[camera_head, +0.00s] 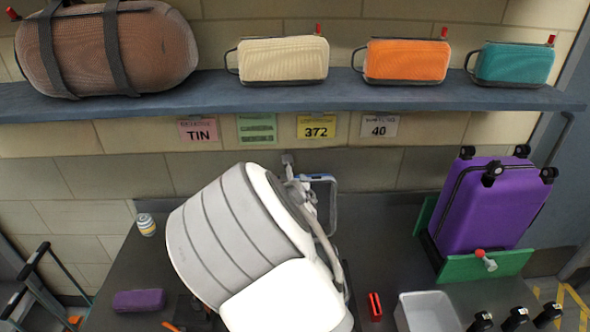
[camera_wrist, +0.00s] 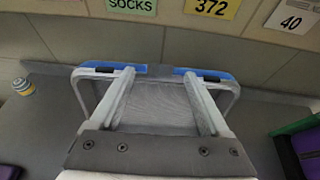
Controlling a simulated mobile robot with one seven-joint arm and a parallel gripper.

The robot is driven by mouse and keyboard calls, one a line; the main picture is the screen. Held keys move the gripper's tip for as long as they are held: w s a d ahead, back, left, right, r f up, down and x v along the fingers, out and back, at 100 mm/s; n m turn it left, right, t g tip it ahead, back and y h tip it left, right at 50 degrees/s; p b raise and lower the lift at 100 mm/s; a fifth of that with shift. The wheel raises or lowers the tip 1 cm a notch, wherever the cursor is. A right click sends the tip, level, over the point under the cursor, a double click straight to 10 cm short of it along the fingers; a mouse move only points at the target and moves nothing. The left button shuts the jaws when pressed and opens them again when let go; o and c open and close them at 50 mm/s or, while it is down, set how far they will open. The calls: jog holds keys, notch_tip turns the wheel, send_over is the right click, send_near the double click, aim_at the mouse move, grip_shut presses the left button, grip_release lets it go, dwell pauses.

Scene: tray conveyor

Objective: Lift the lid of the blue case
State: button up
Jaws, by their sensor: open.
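No plainly blue case shows in either view; my white arm hides the middle of the table in the head view. A teal case (camera_head: 514,64) with a dark handle and a red tab stands at the right end of the shelf. My gripper (camera_head: 305,172) is over the back of the table, near the wall and below the shelf.
The shelf (camera_head: 300,97) also holds an orange case (camera_head: 406,61), a cream case (camera_head: 283,61) and a brown duffel (camera_head: 108,50). A purple suitcase (camera_head: 488,205) stands in a green holder at right. A grey bin (camera_head: 427,312) and striped jar (camera_head: 146,224) are on the table.

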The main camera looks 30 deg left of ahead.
jog(key=shift+p+x, duration=0.3)
jog(key=shift+x, duration=1.7)
grip_shut()
